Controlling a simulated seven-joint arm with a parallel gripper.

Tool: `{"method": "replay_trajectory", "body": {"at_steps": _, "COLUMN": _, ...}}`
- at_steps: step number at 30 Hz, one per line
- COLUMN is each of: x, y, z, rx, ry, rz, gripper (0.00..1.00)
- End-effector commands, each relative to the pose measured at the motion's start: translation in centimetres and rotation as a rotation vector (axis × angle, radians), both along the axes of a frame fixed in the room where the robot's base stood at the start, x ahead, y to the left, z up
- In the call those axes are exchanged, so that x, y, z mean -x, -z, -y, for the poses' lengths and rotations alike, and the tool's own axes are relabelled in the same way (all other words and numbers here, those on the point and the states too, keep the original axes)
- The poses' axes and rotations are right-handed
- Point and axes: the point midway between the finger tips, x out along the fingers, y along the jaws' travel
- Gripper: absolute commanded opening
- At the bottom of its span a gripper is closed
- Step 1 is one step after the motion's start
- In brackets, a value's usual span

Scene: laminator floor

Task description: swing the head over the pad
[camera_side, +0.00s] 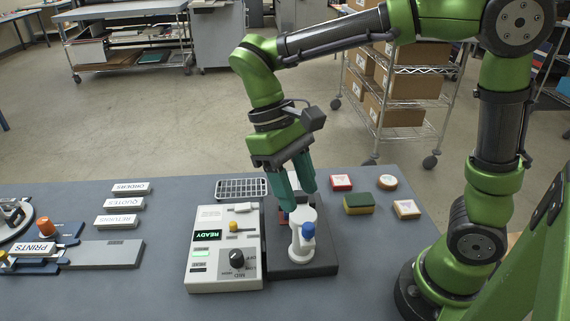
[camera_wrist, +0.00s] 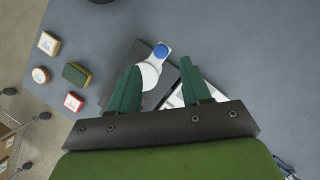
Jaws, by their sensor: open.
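The head is a white swinging arm (camera_side: 301,245) with a blue knob (camera_side: 308,230), mounted on a dark base plate (camera_side: 318,268). It also shows in the wrist view as a white round piece (camera_wrist: 150,74) with its blue knob (camera_wrist: 161,50). My gripper (camera_side: 298,200) is open, its green fingers pointing down just behind and above the head. In the wrist view the knob lies between and slightly beyond the fingertips (camera_wrist: 160,65). Contact cannot be told. A small red and blue piece shows beside the fingers; I cannot tell whether it is the pad.
A control box (camera_side: 207,266) with a READY display stands left of the base plate. A wire tray (camera_side: 241,188) lies behind it. A green-yellow sponge (camera_side: 359,204) and several small blocks lie to the right. Labelled plates (camera_side: 116,220) lie left. The front table area is clear.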

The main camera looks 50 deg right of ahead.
Motion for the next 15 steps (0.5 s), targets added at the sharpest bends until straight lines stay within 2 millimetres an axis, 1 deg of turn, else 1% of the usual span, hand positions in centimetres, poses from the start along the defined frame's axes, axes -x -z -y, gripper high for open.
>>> {"method": "replay_trajectory", "body": {"at_steps": 1, "x": -0.7, "y": -1.2, "z": 0.0, "rx": -0.002, "ry": 0.002, "rz": 0.003, "gripper": 0.48}}
{"method": "replay_trajectory", "body": {"at_steps": 6, "x": -2.2, "y": -5.0, "z": 0.0, "rx": -0.001, "ry": 0.003, "rz": 0.004, "gripper": 0.48}}
{"method": "replay_trajectory", "body": {"at_steps": 10, "x": -3.1, "y": -7.3, "z": 0.0, "rx": -0.001, "ry": 0.000, "rz": 0.004, "gripper": 0.48}}
{"method": "replay_trajectory", "body": {"at_steps": 15, "x": -3.8, "y": -9.1, "z": 0.0, "rx": 0.001, "ry": -0.002, "rz": 0.001, "gripper": 0.48}}
